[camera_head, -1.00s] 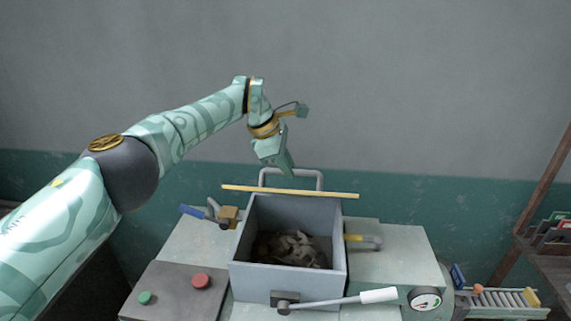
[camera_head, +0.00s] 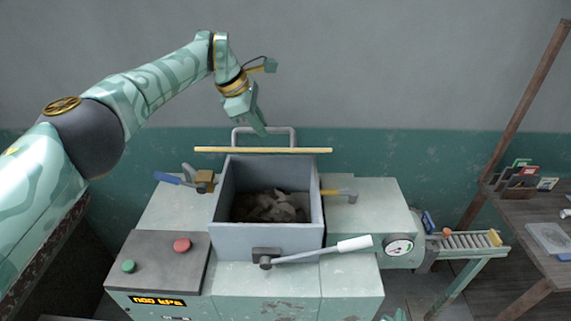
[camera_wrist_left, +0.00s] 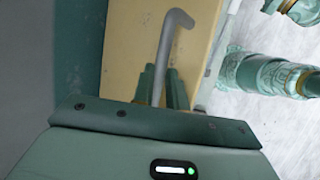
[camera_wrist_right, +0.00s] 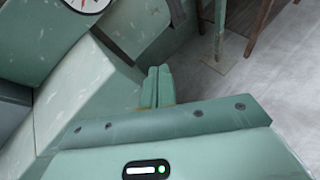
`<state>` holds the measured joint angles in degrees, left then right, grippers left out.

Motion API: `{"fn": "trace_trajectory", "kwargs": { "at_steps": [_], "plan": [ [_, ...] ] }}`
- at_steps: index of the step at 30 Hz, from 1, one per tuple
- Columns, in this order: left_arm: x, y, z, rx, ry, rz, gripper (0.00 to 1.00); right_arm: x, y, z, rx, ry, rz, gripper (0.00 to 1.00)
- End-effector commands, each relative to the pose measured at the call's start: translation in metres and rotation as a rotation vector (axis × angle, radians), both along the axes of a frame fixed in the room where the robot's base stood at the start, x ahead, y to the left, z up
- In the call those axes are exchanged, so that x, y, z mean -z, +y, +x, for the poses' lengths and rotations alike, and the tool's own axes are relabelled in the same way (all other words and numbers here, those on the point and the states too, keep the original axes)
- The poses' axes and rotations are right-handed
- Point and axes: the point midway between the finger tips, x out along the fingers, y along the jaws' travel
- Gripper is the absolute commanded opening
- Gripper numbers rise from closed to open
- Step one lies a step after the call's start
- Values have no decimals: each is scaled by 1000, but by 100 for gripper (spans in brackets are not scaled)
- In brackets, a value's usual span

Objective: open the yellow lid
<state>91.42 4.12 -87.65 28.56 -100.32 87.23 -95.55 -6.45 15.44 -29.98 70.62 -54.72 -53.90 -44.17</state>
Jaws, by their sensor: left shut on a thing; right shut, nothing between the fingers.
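The yellow lid (camera_head: 225,150) stands raised, nearly edge-on, at the back of the grey box (camera_head: 265,243), whose top is open. Clay scraps (camera_head: 268,207) lie inside the box. The lid's grey bar handle (camera_head: 240,131) shows behind the lid's edge. My left gripper (camera_head: 261,130) is at this handle. In the left wrist view, the gripper (camera_wrist_left: 163,82) is shut on the grey handle (camera_wrist_left: 168,48), with the yellow lid face (camera_wrist_left: 125,45) behind it.
A white-gripped lever (camera_head: 354,244) is on the box front. A blue-handled clamp (camera_head: 170,179) stands left, a yellow latch (camera_head: 330,192) right. Red (camera_head: 182,245) and green (camera_head: 128,266) buttons are front left. A roller track (camera_head: 468,241) and wooden table (camera_head: 535,225) are at right.

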Motion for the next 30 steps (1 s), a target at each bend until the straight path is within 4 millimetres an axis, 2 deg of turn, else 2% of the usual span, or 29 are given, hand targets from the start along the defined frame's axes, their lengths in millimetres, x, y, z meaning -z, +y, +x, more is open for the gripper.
{"fn": "trace_trajectory", "kwargs": {
  "at_steps": [1,3,5,6,8,9,12,15,18,21,23,26,30],
  "plan": [
    [6,4,2,-6,-5,11,0,-38,10,23,-86,-73,-153,0],
    [6,4,2,-6,-5,11,0,-92,27,46,-176,-176,-370,0],
    [6,4,2,-6,-5,11,0,-137,42,58,-223,-269,-547,0],
    [6,4,2,-6,-5,11,0,-167,53,62,-241,-330,-657,0],
    [6,4,2,-6,-5,11,0,-211,69,63,-248,-426,-818,0],
    [6,4,2,-6,-5,11,0,-223,97,64,-265,-450,-796,0],
    [6,4,2,-6,-5,11,0,-242,168,69,-335,-472,-637,0],
    [6,4,2,-5,-5,10,0,-268,225,68,-402,-506,-521,0],
    [6,4,2,-6,-5,11,0,-293,267,65,-457,-539,-436,0],
    [6,5,2,-6,-5,11,0,-309,291,62,-491,-562,-388,0],
    [6,5,2,-6,-5,11,0,-315,298,63,-502,-570,-373,0],
    [6,5,2,-7,-6,11,0,-318,301,70,-507,-574,-369,0],
    [6,5,2,-6,-6,11,0,-322,301,93,-507,-574,-369,0]
  ]
}}
